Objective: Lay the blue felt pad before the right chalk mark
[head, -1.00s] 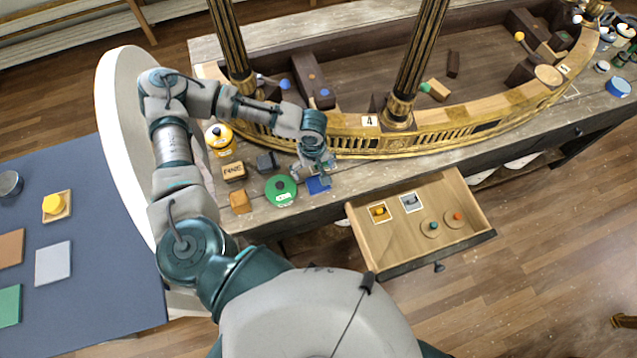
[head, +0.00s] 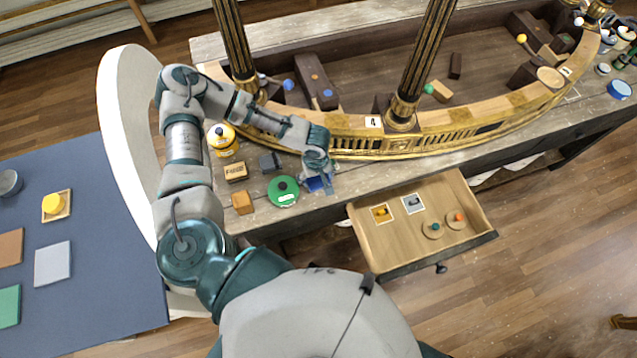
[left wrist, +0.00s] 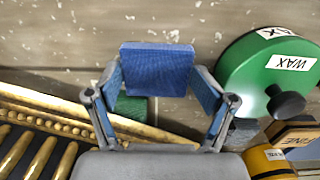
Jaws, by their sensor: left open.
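The blue felt pad (head: 316,184) lies on the grey worktop beside the green round tin, partly hidden by my left gripper (head: 320,178). In the left wrist view the pad (left wrist: 157,70) shows as a blue square between the fingertips. My left gripper (left wrist: 158,82) is open, with one finger on each side of the pad; I cannot tell whether they touch it. A thin white chalk line (head: 573,94) shows on the worktop at the far right, near the curved gilt rail. My right gripper is not in view.
The green wax tin (head: 284,191) stands just left of the pad. A dark block (head: 270,162), an orange block (head: 242,202) and a yellow container (head: 222,140) are close by. The gilt rail (head: 450,133) runs behind. An open drawer (head: 400,240) juts out in front.

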